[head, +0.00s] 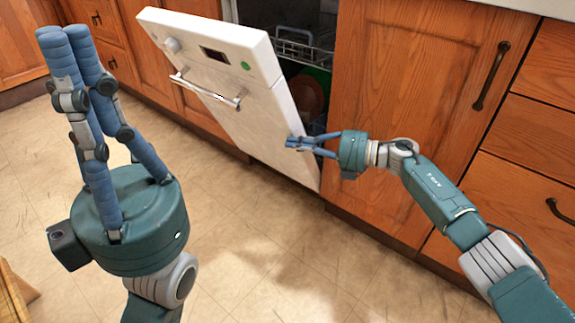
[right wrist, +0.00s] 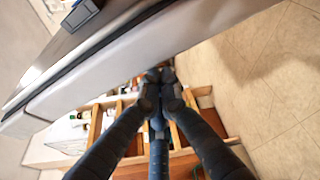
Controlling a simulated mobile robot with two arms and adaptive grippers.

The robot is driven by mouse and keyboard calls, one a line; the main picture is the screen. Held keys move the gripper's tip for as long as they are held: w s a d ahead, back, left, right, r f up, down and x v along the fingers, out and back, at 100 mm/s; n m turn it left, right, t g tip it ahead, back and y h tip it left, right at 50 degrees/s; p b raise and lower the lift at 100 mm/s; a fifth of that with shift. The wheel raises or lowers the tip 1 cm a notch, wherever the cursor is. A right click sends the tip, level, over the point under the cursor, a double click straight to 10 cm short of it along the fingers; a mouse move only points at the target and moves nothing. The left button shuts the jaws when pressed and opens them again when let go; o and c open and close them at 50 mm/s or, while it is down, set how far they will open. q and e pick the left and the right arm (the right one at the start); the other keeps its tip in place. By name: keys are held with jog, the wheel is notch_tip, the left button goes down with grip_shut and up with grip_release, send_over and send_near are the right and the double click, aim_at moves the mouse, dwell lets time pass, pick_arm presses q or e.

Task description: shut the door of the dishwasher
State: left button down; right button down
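The dishwasher's white door (head: 225,85) hangs partly open, tilted outward, with a metal bar handle (head: 205,92) and a small dark display on its front. Behind it part of the dark interior shows, with a wire rack (head: 300,48) and a reddish-brown dish (head: 306,97). My right gripper (head: 292,142) has its fingers together at the door's right edge, low down; I cannot tell whether they touch it. The right wrist view shows its fingertips (right wrist: 157,76) meeting close to a pale panel, probably the door. My left gripper (head: 68,36) is raised at the left, fingers together and empty, away from the door.
Wooden cabinets flank the dishwasher; the right one (head: 400,90) has a dark handle, with drawers (head: 530,150) beyond it. The tiled floor (head: 250,255) in front is clear. A wooden object (head: 14,295) shows at the lower left.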

jog(key=shift+w+d+r+m, duration=0.3)
jog(key=shift+w+d+r, duration=0.25)
jog(key=shift+w, duration=0.25)
jog(key=shift+w+d+r, duration=0.1)
jog(key=shift+w+d, duration=0.1)
jog(key=shift+d, duration=0.05)
